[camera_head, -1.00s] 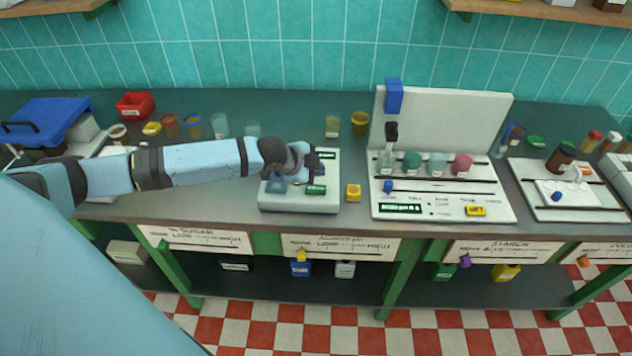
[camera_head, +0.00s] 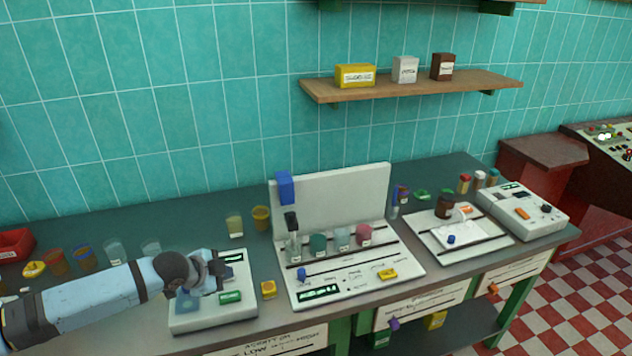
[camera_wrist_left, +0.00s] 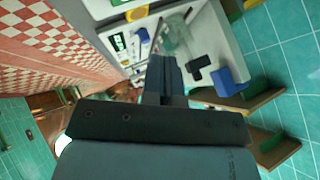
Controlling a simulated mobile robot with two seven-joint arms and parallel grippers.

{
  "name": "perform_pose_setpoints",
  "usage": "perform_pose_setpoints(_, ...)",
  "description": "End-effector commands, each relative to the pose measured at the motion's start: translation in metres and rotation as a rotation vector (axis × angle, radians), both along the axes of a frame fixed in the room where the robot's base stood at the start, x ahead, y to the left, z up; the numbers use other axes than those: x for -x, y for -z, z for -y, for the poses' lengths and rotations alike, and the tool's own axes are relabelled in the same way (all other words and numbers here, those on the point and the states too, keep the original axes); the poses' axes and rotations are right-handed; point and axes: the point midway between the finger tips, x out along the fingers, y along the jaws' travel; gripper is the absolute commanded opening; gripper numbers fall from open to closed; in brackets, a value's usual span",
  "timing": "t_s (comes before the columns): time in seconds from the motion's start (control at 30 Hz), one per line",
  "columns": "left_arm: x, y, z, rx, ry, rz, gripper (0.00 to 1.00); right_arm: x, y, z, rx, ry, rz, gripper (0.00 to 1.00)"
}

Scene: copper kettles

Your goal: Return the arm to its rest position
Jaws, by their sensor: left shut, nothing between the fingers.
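My left arm (camera_head: 95,300) comes in from the left in the head view, reaching low over the counter. Its gripper (camera_head: 222,271) is over the white device (camera_head: 240,312) with a dark display and a green button. The gripper is shut and empty; whether it touches the device I cannot tell. In the left wrist view the closed dark fingers (camera_wrist_left: 163,75) point toward the white panelled machine (camera_wrist_left: 128,22). My right gripper is not in view.
A white machine (camera_head: 318,292) with a back panel and several small jars stands right of the gripper. Several cups and a red bin (camera_head: 14,244) are at left. A wooden shelf (camera_head: 420,88) hangs on the tiled wall.

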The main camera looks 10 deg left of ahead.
Motion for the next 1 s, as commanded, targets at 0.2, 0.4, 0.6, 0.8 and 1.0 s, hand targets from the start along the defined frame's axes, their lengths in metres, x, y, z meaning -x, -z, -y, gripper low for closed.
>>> perform_pose_setpoints(0.2,0.024,0.028,0.046,0.097,0.001,-0.006,0.0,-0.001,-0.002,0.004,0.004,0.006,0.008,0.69)
perform_pose_setpoints(0.4,0.088,0.071,0.128,0.326,-0.077,-0.014,0.0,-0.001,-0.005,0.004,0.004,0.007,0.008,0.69)
perform_pose_setpoints(0.6,0.159,0.098,0.171,0.526,-0.262,-0.025,0.0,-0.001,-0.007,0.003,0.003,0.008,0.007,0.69)
perform_pose_setpoints(0.8,0.226,0.117,0.175,0.632,-0.481,-0.037,0.0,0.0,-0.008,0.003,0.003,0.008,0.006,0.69)
perform_pose_setpoints(1.0,0.262,0.126,0.167,0.654,-0.603,-0.041,0.0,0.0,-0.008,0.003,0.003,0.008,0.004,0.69)
